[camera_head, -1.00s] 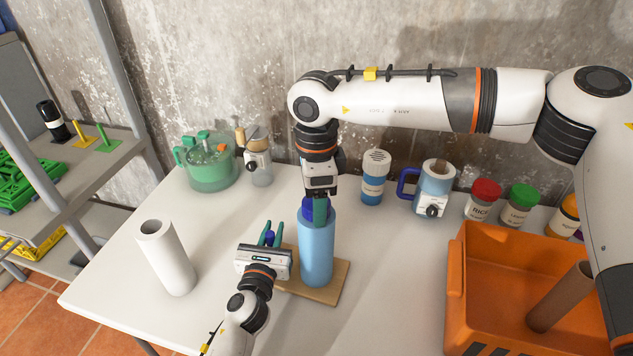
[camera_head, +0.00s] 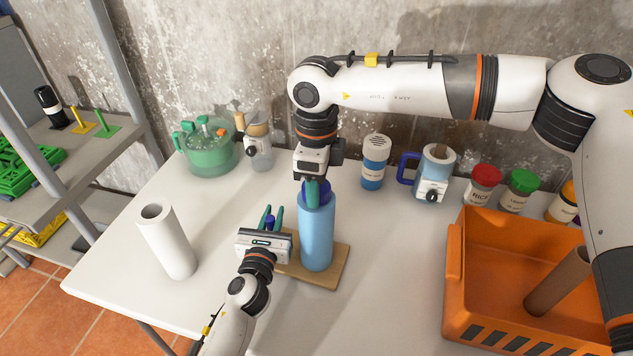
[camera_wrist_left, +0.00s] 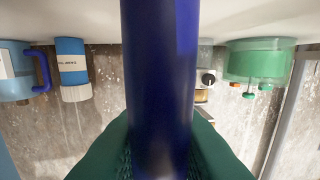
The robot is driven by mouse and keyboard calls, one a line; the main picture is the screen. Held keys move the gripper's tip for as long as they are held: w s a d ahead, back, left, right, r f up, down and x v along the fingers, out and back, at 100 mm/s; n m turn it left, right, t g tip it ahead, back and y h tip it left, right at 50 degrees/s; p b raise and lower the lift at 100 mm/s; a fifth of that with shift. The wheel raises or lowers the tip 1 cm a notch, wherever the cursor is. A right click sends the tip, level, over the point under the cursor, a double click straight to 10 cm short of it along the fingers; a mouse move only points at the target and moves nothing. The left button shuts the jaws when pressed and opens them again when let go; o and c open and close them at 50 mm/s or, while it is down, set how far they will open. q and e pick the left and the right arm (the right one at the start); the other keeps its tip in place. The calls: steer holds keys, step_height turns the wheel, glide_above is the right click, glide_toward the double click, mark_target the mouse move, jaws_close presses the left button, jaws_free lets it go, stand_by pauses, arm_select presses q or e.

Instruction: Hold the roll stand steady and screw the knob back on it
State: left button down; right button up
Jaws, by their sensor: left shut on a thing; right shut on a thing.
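The roll stand has a wooden base board (camera_head: 325,279) on the table, with a light blue roll (camera_head: 317,236) standing upright on it. My right gripper (camera_head: 313,197) points down over the roll's top, shut on the dark blue knob (camera_head: 324,191). The fingers partly cover the knob, and I cannot tell how far it sits on the stand. My left gripper (camera_head: 269,223) is beside the roll, to its left, shut on a dark blue upright post (camera_head: 269,222) of the stand. In the left wrist view the post (camera_wrist_left: 160,70) runs between the green fingers.
A white tube (camera_head: 166,240) stands at the left. An orange crate (camera_head: 454,280) with a brown tube (camera_head: 558,283) is at the right. A green pot (camera_head: 210,157), a blue-and-white jar (camera_head: 374,165), a blue appliance (camera_head: 434,172) and several lidded jars line the wall.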

steer(key=shift+m, duration=0.6)
steer(key=o, duration=1.1)
steer(key=shift+r, duration=0.1)
steer(key=shift+r, duration=2.15)
steer(key=shift+c, duration=0.5)
steer(key=n, duration=0.1)
steer(key=r+n, duration=0.1)
steer(key=shift+a+r+n, duration=0.15)
steer(key=shift+r+n, duration=0.15)
steer(key=r+n, duration=0.2)
steer(key=shift+n, duration=0.4)
